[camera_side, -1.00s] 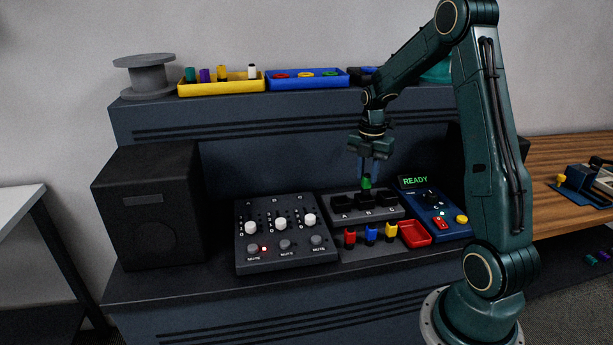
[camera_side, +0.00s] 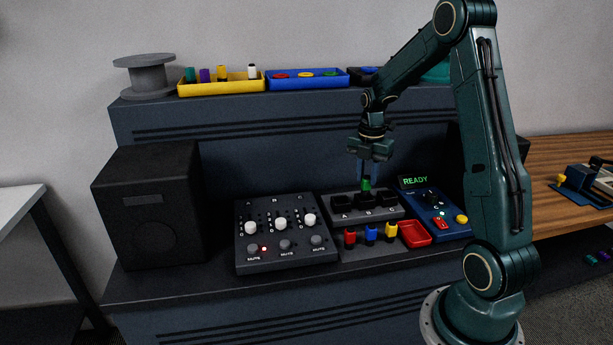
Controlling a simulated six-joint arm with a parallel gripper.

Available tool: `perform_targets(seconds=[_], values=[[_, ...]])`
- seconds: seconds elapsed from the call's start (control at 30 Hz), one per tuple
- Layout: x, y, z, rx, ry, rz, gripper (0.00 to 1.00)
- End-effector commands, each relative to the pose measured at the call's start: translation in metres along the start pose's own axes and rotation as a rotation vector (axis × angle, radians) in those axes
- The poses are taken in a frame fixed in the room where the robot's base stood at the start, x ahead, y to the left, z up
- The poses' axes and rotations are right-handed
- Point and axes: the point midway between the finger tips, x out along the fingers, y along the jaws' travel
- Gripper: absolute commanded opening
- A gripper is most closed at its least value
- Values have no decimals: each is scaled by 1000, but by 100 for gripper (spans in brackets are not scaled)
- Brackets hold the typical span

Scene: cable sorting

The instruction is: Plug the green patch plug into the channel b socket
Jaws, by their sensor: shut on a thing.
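The green patch plug (camera_side: 366,184) is upright between the jaws of my gripper (camera_side: 367,177), which is shut on it. It stands over the middle socket, channel B (camera_side: 367,198), of the grey socket block (camera_side: 335,213). The plug's lower end is at or just above the socket opening; I cannot tell how deep it sits. The sockets labelled A (camera_side: 342,203) and C (camera_side: 388,199) stand to either side, with no plug showing in them.
Red, blue and yellow plugs (camera_side: 370,234) stand in front of the block, near a red tray (camera_side: 414,234). A blue tester (camera_side: 440,215) shows READY at the right. A mixer (camera_side: 286,264) with white knobs is on the left, beside a black speaker (camera_side: 150,210).

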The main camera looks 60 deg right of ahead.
Motion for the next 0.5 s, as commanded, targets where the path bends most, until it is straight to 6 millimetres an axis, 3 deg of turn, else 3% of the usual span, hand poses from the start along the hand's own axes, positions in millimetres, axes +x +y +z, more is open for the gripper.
perform_targets(seconds=[0.5], values=[[4,0,0,0,0,0,2]])
